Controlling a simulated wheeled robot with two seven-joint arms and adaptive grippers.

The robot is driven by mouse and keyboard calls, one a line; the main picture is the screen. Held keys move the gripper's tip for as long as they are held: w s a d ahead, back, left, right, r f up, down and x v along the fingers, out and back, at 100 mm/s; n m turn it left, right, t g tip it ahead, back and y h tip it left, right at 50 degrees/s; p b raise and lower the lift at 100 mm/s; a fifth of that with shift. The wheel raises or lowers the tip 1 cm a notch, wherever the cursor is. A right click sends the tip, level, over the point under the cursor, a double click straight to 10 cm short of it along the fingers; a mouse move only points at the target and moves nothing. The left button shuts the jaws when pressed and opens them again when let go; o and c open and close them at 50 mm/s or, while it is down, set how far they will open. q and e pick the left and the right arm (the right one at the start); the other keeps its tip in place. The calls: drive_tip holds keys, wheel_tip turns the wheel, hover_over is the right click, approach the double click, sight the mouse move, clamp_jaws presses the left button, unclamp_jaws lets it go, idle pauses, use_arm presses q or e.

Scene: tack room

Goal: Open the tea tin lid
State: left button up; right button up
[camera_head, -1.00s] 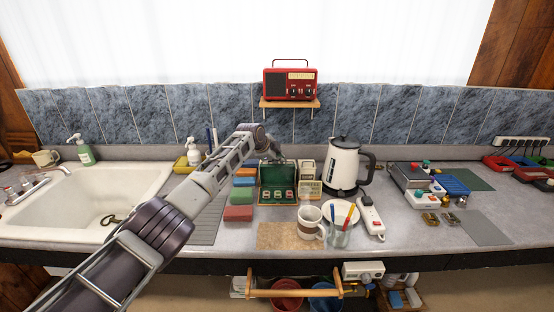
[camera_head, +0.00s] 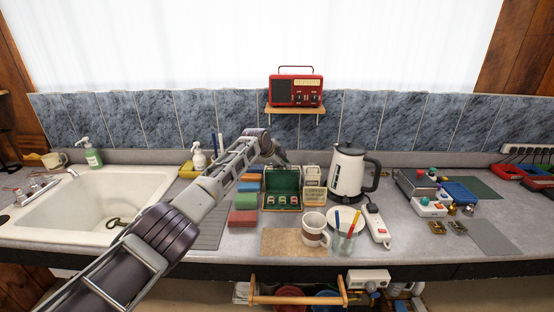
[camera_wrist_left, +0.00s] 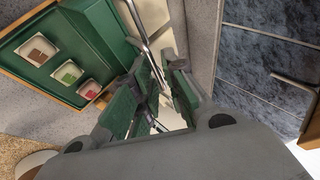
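The tea tin is a green box with a wooden rim (camera_head: 268,208), on the counter just left of the kettle. Its green lid (camera_head: 283,179) stands up at the back, clear of the compartments, which hold several small coloured packets. The lid's green inner face (camera_wrist_left: 104,35) and the packets also show in the left wrist view. My left gripper (camera_head: 281,160) is just behind the lid's top edge. In the left wrist view its fingers (camera_wrist_left: 158,72) are spread apart, beside the lid, with nothing clearly gripped; contact is unclear. My right gripper is not in view.
A white kettle (camera_head: 349,173) stands right of the tin, with small containers (camera_head: 312,184) between. Coloured blocks (camera_head: 243,202) lie left. A mug (camera_head: 315,229) and a glass with pens (camera_head: 344,242) stand in front. A red radio (camera_head: 296,91) sits on a shelf above.

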use_arm(q)
drive_tip(key=shift+a+r, duration=0.1)
drive_tip(key=v, duration=1.1)
drive_tip(key=shift+s+r, duration=0.25)
drive_tip(key=shift+s, duration=0.05)
idle(0.7)
drive_tip(key=shift+s, duration=0.1)
idle(0.4)
